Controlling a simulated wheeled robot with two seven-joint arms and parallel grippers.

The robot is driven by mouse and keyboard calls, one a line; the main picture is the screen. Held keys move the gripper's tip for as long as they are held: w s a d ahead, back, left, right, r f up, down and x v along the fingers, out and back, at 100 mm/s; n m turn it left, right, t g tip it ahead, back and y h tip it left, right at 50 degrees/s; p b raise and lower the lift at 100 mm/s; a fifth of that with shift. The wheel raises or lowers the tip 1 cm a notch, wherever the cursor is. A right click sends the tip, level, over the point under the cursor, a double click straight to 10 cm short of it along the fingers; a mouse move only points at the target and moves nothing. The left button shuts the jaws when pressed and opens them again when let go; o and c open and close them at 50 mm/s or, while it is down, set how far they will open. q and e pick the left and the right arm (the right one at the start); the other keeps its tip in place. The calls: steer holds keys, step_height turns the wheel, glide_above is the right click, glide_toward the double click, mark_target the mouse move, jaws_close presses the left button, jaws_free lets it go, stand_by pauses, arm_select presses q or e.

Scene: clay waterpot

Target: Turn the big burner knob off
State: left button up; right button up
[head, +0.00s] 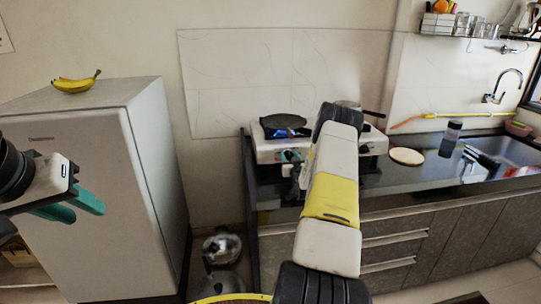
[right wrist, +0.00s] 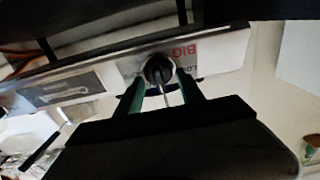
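The big burner knob (right wrist: 158,70) is round and dark, on the white front panel of the stove (head: 268,151). An upside-down "BIG" label (right wrist: 184,51) is beside it in the right wrist view. My right gripper (right wrist: 160,84) is at the knob, its two green fingers apart with one tip on either side. I cannot tell whether the tips touch it. In the head view my right arm hides much of the stove front, and the right gripper (head: 291,162) is partly seen there. My left gripper (head: 90,208) is open and empty before the fridge.
A pot (head: 347,105) is behind my right arm. A round board (head: 406,156) and dark bottle (head: 450,139) stand on the counter. The fridge (head: 95,190) is at left; metal pots (head: 222,247) lie below.

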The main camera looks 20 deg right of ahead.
jaws_close()
steer(key=shift+m, duration=0.4)
steer(key=m+h, duration=0.1)
steer(key=m, duration=0.3)
steer(key=shift+d+m, duration=0.1)
steer(key=shift+m, duration=0.2)
steer(key=m+g+h, duration=0.1)
steer(key=m, duration=0.4)
steer(key=shift+s+f, duration=0.1)
steer(key=shift+f, duration=0.05)
steer(key=m+g, duration=0.1)
steer(key=m, duration=0.3)
steer(key=m+g, duration=0.1)
steer(key=m, duration=0.4)
steer(key=shift+f, duration=0.1)
steer(key=shift+m, duration=0.3)
